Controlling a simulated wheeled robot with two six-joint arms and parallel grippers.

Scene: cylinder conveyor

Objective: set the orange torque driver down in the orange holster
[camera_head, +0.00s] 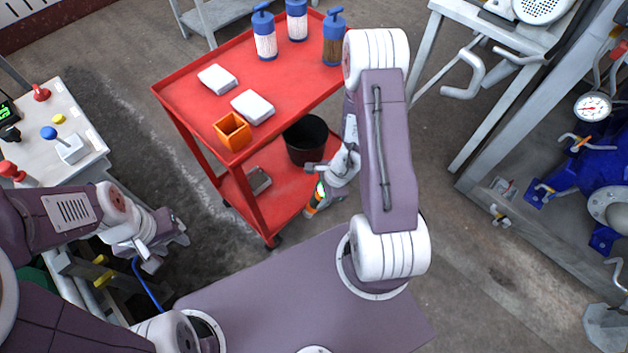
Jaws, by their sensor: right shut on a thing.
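The orange holster (233,138) is a small open-topped orange box on the front left corner of the red cart's top shelf. The orange torque driver (312,208) has an orange end and a dark body with a green patch. It hangs tilted below my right gripper (322,186), which is shut on it. They are in front of the cart, to the right of the holster and apart from it. My arm and gripper hide part of the driver. My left gripper (167,254) is low at the left, its fingers apart and empty, away from the cart.
The red cart (185,90) carries two white boxes (252,106) beside the holster and several blue-capped bottles (264,36) at the back. A black bucket (305,138) stands on its lower shelf. A control desk (50,125) is at left, a pump rig (600,150) at right.

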